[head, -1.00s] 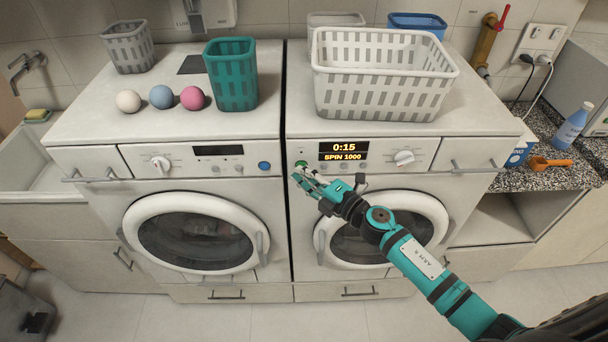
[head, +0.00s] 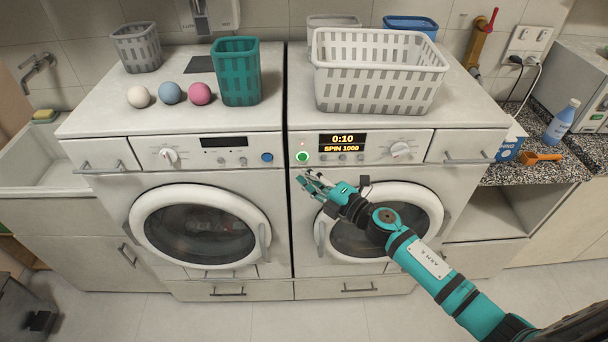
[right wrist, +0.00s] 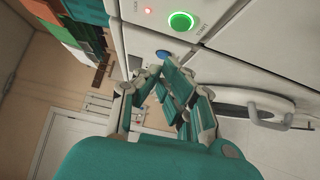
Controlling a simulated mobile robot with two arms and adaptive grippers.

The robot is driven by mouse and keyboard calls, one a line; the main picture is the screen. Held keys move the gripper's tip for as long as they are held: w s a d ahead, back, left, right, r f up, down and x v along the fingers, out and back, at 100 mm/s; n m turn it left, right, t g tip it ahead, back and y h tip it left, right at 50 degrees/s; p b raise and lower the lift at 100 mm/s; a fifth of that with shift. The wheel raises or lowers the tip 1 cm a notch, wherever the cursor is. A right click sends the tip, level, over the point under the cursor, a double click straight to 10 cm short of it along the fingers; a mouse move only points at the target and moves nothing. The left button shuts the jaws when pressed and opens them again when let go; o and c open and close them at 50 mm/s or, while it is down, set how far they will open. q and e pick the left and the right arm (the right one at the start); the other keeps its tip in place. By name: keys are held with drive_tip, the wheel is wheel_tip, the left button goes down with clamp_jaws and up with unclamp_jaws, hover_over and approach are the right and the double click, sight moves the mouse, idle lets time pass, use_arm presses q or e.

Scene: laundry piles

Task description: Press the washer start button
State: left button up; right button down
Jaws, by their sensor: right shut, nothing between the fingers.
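The washer (head: 464,205) is the right-hand white machine, with its round door closed. Its display (head: 343,143) reads 0:10 and SPIN 1000. The start button (head: 302,156) glows green at the left end of its panel. In the right wrist view the green button (right wrist: 180,21) is marked START, with a small red lock light (right wrist: 148,11) beside it. My right gripper (head: 302,182) is shut and empty, just below the button and apart from it. Its fingers also show in the right wrist view (right wrist: 166,80). My left gripper is out of view.
A second white machine (head: 90,127) stands at left, with a blue button (head: 267,157) near the washer's edge. A white basket (head: 380,50) sits on the washer. A teal basket (head: 238,75) and three balls (head: 170,93) sit on the other machine.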

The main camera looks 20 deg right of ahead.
use_arm(q)
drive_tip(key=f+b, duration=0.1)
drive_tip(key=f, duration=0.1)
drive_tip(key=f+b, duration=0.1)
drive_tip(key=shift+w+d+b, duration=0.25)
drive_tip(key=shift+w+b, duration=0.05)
drive_tip(key=shift+b, duration=0.05)
use_arm(e)
drive_tip(key=v, duration=0.8)
drive_tip(key=shift+d+f, duration=0.3)
drive_tip(key=shift+d, duration=0.05)
drive_tip(key=shift+w, duration=0.1)
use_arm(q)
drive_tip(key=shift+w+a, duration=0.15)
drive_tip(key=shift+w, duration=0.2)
use_arm(e)
drive_tip(key=shift+f, duration=0.1)
